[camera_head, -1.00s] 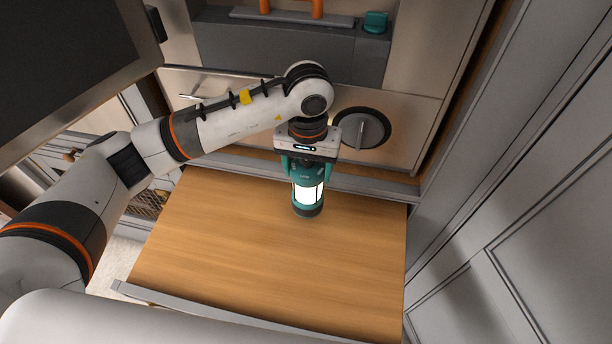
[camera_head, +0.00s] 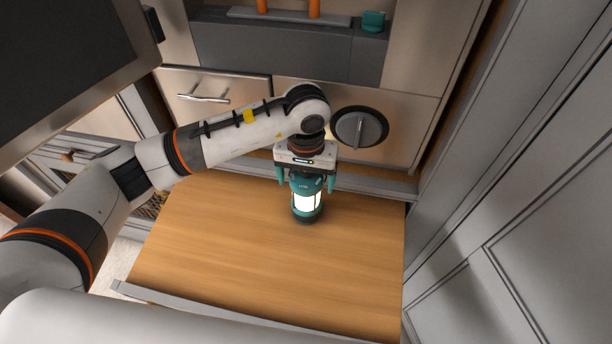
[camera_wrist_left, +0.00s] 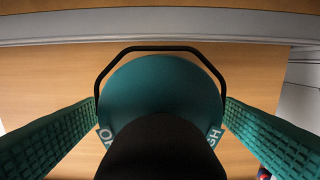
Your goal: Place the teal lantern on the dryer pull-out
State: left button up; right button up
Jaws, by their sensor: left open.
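The teal lantern (camera_head: 307,200), with a glowing white window and dark base, stands upright on the wooden pull-out (camera_head: 250,265), near its back edge. My left gripper (camera_head: 306,181) is above it with its teal fingers apart on either side of the lantern's top. In the left wrist view, the lantern's round teal top (camera_wrist_left: 160,90) and black handle lie between the two ribbed fingers, with no clear grip on it. The wood around the lantern is bare. My right gripper is not in view.
A drawer front with a bar handle (camera_head: 203,98) and a round dark knob (camera_head: 360,127) are behind the pull-out. Grey panels (camera_head: 540,200) rise close on the right. A grey rail (camera_head: 200,312) edges the front. Wood in front of the lantern is clear.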

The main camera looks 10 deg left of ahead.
pick_arm(q)
jog(key=shift+r, duration=0.1)
jog(key=shift+r, duration=0.2)
notch_tip(320, 180, up, 12)
jog(key=shift+f+b, duration=0.15)
jog(key=shift+b, duration=0.75)
jog(key=shift+f, duration=0.1)
